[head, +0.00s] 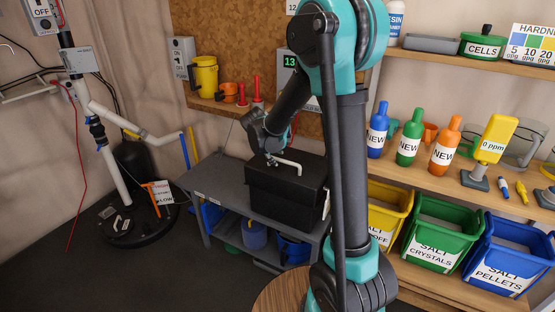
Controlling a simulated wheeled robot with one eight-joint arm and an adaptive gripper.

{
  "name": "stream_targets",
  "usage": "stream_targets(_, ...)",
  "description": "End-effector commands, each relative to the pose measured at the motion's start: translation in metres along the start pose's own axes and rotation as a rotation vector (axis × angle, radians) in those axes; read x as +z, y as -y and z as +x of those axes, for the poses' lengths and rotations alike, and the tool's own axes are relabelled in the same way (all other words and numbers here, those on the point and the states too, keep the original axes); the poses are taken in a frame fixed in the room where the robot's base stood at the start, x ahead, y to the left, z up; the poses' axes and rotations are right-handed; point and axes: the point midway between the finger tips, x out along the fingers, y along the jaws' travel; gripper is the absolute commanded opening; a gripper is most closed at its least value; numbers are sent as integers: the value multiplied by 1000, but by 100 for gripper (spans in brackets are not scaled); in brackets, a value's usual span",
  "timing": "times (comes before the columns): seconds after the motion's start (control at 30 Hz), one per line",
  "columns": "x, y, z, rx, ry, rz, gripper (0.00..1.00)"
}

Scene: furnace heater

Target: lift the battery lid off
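A black box (285,193) with a flat black top stands on the grey bench; it looks like the battery box, though no label on it is readable. Its lid (308,161) appears to be in place on top. A white bent handle or pipe (288,162) shows at the top of the box. My gripper (272,157) is small and dark in the head view, just above the box's back left, at the left end of the white piece. Whether its fingers touch or hold that piece cannot be made out.
The grey bench (212,181) is clear left of the box. My arm hides part of the right side. Shelves there hold NEW bottles (409,138), an upright yellow meter (495,138) and salt bins (440,237). A wooden round top (275,297) is in front.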

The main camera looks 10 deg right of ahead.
Motion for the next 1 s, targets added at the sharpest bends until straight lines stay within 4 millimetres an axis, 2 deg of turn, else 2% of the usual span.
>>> stream_targets(0.2, 0, 0, 20, 0, 0, 1, 36)
stream_targets(0.57, 0, 0, 24, 0, -1, 1, 36)
stream_targets(0.87, 0, 0, 24, 0, 0, 1, 2)
stream_targets(1.0, 0, 0, 24, 0, 0, 1, 0)
